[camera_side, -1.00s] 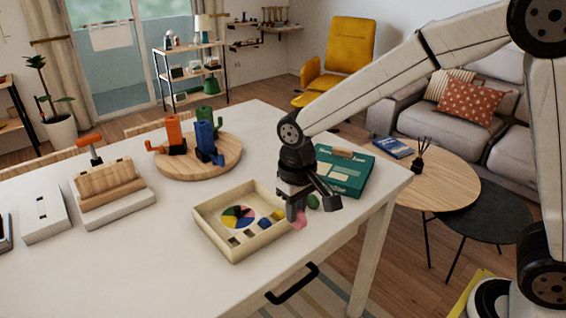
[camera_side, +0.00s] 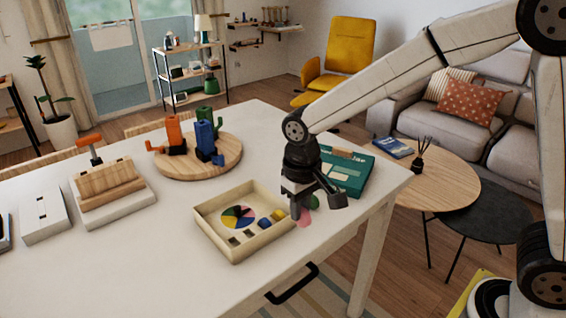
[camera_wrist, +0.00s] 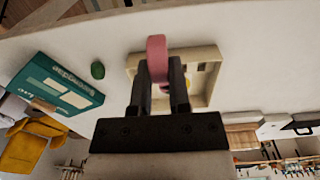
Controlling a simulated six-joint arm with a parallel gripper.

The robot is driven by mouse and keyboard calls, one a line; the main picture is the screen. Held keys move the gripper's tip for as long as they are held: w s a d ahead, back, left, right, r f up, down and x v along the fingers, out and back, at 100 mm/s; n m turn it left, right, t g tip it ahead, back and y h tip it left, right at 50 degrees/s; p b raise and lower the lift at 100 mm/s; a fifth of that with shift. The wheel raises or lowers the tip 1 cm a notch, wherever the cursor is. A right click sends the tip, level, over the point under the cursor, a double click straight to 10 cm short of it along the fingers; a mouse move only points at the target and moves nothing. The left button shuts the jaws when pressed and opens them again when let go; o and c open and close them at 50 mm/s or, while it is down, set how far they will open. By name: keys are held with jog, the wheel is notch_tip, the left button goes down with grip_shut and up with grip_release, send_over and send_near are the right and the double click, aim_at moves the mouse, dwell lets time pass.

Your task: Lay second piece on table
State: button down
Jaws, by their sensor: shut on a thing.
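My gripper (camera_wrist: 162,84) is shut on a pink piece (camera_wrist: 157,48), which stands edge-on between the fingers in the wrist view. In the side view my gripper (camera_side: 300,208) points down just right of the shallow cream tray (camera_side: 218,247), and the pink piece (camera_side: 306,218) shows partly behind the fingers. I cannot tell whether it touches the table. A green piece (camera_side: 314,202) lies on the white table (camera_side: 130,262) close by, partly hidden by the gripper; it also shows in the wrist view (camera_wrist: 97,70), apart from the pink piece.
The tray holds a multicoloured disc (camera_side: 238,218) and small blocks. A teal box (camera_side: 350,180) lies behind my gripper near the table's right edge. A round wooden board (camera_side: 190,168) with coloured figures and a wooden block stand (camera_side: 108,186) are further left.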

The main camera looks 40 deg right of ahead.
jog(key=w+d, duration=0.5)
jog(key=d, duration=0.3)
jog(key=w+d, duration=0.6)
jog(key=d, duration=0.2)
jog(key=w+f, duration=0.3)
jog(key=w, duration=0.1)
jog(key=w+f, duration=0.3)
jog(key=w, duration=0.1)
jog(key=w+f, duration=0.3)
jog(key=w, duration=0.2)
jog(key=shift+d+f, duration=0.3)
jog(key=shift+d, duration=0.05)
jog(key=shift+w+f, duration=0.25)
jog(key=shift+f, duration=1.55)
jog(key=shift+f, duration=0.15)
